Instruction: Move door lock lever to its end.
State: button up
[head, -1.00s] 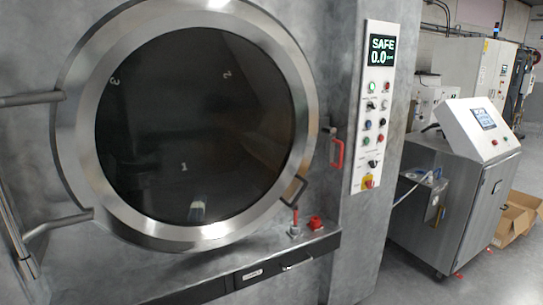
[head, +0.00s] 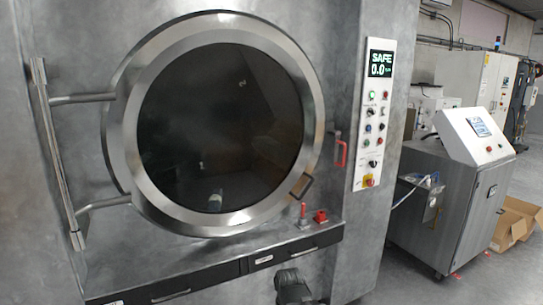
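The washer's round door (head: 118,135) is shut, with a wide steel ring around dark glass. A red U-shaped lever (head: 340,153) is mounted on the wall just right of the ring. A small upright red lever (head: 303,211) stands on the ledge below the door's lower right. I cannot tell for sure which of the two is the door lock lever. My gripper (head: 293,288) shows as a dark shape at the bottom edge, below the ledge and apart from both levers. Its fingers are not clear enough to tell open from shut.
A dark door handle (head: 308,187) sits on the ring's lower right. A red knob (head: 321,216) stands beside the small lever. The ledge (head: 215,262) juts out above the drawers. The control panel (head: 371,125) reads SAFE 0.0. A console cart (head: 450,210) stands at right.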

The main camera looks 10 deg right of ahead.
aim_at(337, 134)
jog(key=u, duration=0.15)
jog(key=i, duration=1)
jog(key=z, duration=0.05)
